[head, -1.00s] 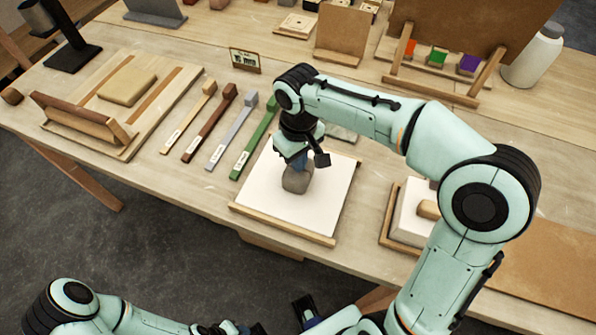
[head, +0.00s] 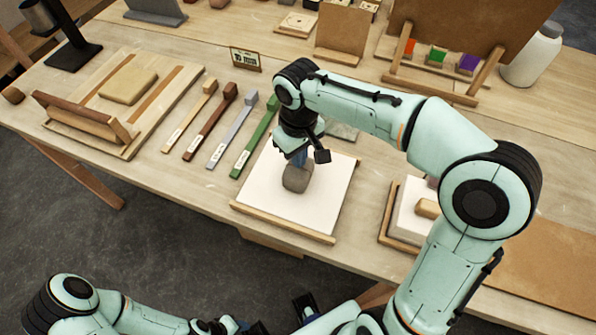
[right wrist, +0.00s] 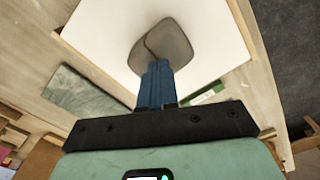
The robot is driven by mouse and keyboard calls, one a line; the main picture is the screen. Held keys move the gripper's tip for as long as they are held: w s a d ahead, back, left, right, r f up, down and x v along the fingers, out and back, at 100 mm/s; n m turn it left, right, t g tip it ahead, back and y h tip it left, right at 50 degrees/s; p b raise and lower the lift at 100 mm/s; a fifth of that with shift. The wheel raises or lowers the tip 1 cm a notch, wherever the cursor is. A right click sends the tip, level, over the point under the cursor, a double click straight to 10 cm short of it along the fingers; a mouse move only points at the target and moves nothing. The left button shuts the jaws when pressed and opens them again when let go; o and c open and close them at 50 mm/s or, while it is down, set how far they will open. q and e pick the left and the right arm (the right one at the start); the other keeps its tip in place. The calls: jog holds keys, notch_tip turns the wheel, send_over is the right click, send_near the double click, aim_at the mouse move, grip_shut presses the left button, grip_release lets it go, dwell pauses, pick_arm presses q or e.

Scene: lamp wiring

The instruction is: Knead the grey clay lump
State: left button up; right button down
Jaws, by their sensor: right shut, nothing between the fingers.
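The grey clay lump (head: 296,179) sits on a white board (head: 262,192) with wooden strips, near the table's front edge. It looks rounded, and a crease line shows on it in the right wrist view (right wrist: 168,38). My right gripper (head: 301,161) points down at the lump's top, its blue fingers together and empty. In the right wrist view its fingertips (right wrist: 157,66) overlap the lump's edge; I cannot tell whether they touch it.
Several labelled sticks, including a green one (head: 255,143), lie left of the board. A wooden tray with a tan slab (head: 128,86) is farther left. A white block in a wooden frame (head: 410,222) stands to the right. A white bottle (head: 532,56) stands back right.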

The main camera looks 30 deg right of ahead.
jog(key=shift+f+b, duration=0.45)
jog(key=shift+f, duration=0.4)
pick_arm(q)
jog(key=shift+s+f, duration=0.25)
jog(key=shift+f, duration=0.25)
pick_arm(e)
jog(key=shift+s, duration=0.1)
pick_arm(q)
jog(key=shift+w+r+p, duration=0.25)
jog(key=shift+r+p, duration=0.2)
jog(key=shift+r, duration=0.05)
jog(key=shift+w+r+p, duration=0.25)
jog(key=shift+r+p, duration=0.15)
jog(key=shift+r, duration=0.05)
pick_arm(e)
jog(key=shift+r, duration=1.1)
jog(key=shift+r+p, duration=0.4)
jog(key=shift+r, duration=0.2)
pick_arm(q)
jog(key=w+r+p, duration=0.3)
jog(key=r, duration=0.2)
jog(key=shift+w, duration=0.2)
pick_arm(e)
notch_tip(320, 180, up, 5)
jog(key=shift+f, duration=0.1)
